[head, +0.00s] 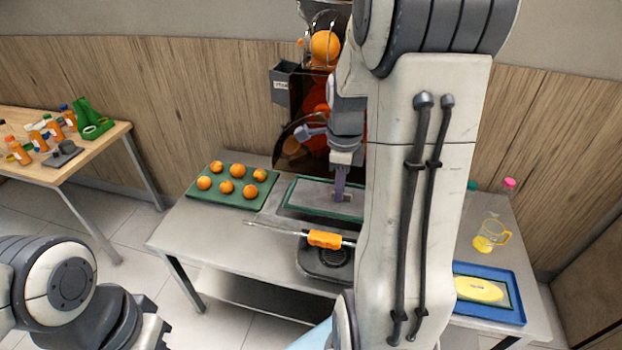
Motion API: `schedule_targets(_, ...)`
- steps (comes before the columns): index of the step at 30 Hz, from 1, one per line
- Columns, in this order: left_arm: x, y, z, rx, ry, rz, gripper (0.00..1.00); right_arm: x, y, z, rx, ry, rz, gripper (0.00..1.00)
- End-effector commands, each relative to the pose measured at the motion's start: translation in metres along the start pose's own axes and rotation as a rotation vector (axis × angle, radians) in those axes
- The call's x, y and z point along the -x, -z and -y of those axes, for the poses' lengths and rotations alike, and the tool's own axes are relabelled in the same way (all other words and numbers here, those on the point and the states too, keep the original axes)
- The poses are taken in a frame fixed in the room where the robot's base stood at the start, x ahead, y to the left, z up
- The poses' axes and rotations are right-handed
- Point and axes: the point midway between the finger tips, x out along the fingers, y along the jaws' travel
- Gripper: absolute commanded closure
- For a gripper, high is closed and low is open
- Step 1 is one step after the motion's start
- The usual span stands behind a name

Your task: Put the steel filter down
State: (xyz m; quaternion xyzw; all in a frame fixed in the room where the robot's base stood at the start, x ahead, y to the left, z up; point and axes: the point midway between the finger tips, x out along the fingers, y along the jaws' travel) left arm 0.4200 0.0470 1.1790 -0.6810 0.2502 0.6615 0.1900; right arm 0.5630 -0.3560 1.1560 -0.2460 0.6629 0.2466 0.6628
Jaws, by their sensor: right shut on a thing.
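My right gripper (341,190) points down over a grey tray or mat with a green edge (297,207) on the steel table. It is shut on the steel filter, of which little can be made out at the fingertips; I cannot tell whether it touches the mat. The orange juicer (318,95) stands behind, with oranges in its top, and my right arm covers much of it. My left arm is at the lower left; its gripper is not in view.
A green tray (215,198) of several oranges lies left of the mat. An orange-handled tool (325,239) lies in front, by a dark drip grille (332,256). A yellow jug (490,236) and a blue tray (515,312) are at right. A wooden table (30,172) with bottles stands far left.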

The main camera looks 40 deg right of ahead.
Motion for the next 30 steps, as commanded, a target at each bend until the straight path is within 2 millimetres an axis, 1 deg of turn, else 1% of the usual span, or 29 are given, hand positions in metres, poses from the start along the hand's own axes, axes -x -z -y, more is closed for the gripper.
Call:
schedule_targets(1, 0.005, 0.0, 0.0, 0.0, 0.0, 0.0, 1.0, -0.003, -0.005, 0.006, 0.0, -0.003, -0.001, 1.0)
schedule_targets(6, 0.007, 0.0, -0.001, 0.0, 0.0, 0.0, 1.0, -0.012, -0.013, 0.015, -0.003, 0.0, 0.0, 1.0)
schedule_targets(8, 0.009, 0.001, -0.001, 0.0, 0.0, 0.0, 1.0, -0.016, -0.013, 0.016, -0.004, -0.002, -0.001, 1.0)
schedule_targets(12, 0.016, 0.001, -0.001, -0.001, 0.0, 0.0, 1.0, -0.036, -0.012, 0.015, -0.005, -0.006, -0.002, 1.0)
schedule_targets(16, 0.019, 0.001, -0.001, -0.002, 0.0, 0.0, 1.0, -0.05, -0.012, 0.015, -0.005, -0.002, -0.001, 1.0)
schedule_targets(28, 0.015, 0.001, -0.001, -0.002, 0.0, 0.0, 1.0, -0.057, -0.013, 0.016, -0.005, 0.0, 0.0, 1.0)
schedule_targets(30, 0.016, 0.001, -0.001, -0.002, 0.0, 0.0, 1.0, -0.056, -0.013, 0.016, -0.005, 0.0, 0.0, 0.68)
